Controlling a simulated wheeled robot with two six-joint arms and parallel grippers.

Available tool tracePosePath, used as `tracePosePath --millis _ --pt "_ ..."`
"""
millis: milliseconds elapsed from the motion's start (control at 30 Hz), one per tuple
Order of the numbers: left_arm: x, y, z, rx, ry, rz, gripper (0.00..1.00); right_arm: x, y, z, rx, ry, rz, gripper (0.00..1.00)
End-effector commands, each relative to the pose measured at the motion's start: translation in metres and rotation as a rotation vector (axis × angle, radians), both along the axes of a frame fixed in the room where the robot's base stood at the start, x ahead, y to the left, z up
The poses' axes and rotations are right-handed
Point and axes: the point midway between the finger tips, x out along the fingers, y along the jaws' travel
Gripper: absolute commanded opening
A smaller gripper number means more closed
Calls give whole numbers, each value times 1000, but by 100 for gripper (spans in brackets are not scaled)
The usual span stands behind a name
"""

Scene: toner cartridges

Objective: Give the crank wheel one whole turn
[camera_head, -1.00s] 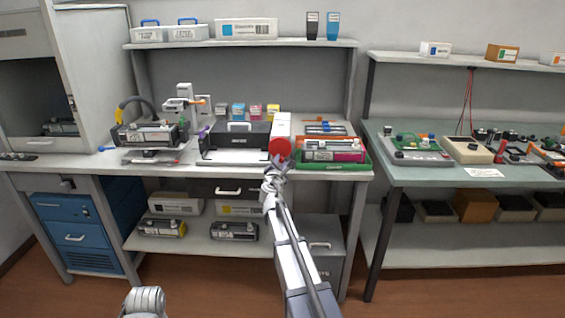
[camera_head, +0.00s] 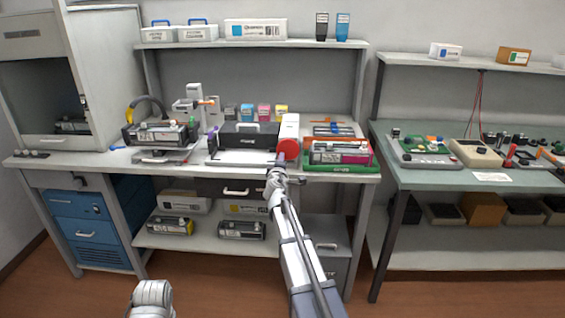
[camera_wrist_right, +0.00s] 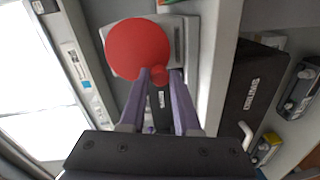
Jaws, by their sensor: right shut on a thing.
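The red crank wheel (camera_head: 288,149) is on the front of a white upright unit (camera_head: 290,124) on the workbench. It also shows as a red disc (camera_wrist_right: 139,50) in the right wrist view. My right gripper (camera_head: 277,165) reaches up to the wheel from below. In the right wrist view its purple fingers (camera_wrist_right: 160,76) are shut on a small red knob (camera_wrist_right: 160,73) at the wheel's edge. The fingers cover part of the knob. My left arm shows only as a grey link at the bottom edge of the head view; its gripper is out of view.
A black machine (camera_head: 247,136) stands left of the wheel. A green tray (camera_head: 340,166) holding a cartridge stands close on the right. A shelf (camera_head: 250,44) runs above the bench. A second table (camera_head: 430,175) with boards and tools stands farther right.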

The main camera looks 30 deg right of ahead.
Motion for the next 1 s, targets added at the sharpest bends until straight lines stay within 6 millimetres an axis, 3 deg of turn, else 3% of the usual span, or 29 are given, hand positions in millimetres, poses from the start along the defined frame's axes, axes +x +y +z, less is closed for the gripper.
tracePosePath --millis 500,1000 --pt "0 0 10 0 0 0 0 3 6 13 372 -228 0 0" --pt "0 0 13 0 0 0 0 4 7 18 529 -323 -1 0"
